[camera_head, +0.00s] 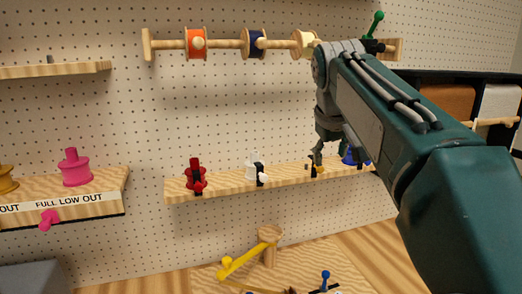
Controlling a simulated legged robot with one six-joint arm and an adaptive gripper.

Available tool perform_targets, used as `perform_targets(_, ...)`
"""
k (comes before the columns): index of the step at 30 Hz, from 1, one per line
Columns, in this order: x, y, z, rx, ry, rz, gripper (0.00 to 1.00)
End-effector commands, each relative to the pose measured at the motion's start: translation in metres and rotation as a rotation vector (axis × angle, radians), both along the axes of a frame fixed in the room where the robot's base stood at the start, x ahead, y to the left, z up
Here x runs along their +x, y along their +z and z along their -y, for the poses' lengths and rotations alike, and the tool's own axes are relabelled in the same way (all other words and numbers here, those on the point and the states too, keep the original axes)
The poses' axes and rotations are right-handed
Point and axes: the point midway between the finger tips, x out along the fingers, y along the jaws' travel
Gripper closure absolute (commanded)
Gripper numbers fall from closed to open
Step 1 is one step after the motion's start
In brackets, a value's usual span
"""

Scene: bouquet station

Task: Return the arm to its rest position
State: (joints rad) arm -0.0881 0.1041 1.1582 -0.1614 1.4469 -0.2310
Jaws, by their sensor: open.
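My arm reaches in from the right side of the head view. My gripper (322,150) hangs down from its far end, with its fingertips just above the right part of the middle shelf (225,184). The gripper is open. A small dark and yellow piece (316,170) sits on the shelf right by the fingertips; whether they touch it I cannot tell. A blue piece (352,156) on the shelf is partly hidden behind my gripper.
A red piece (196,177) and a white piece (256,168) stand on the middle shelf. Above, a wooden rod carries orange (197,43), navy (253,42) and cream (303,43) spools. A pink spool (75,168) stands left. A yellow-armed wooden stand (270,248) is on the table below.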

Motion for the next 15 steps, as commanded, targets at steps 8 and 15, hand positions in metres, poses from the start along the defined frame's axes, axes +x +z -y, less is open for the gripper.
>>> perform_targets(8, -0.05, -0.025, 0.006, 0.049, -0.037, 0.015, 0.37)
perform_targets(15, -0.095, -0.057, 0.009, 0.094, -0.073, 0.027, 0.37)
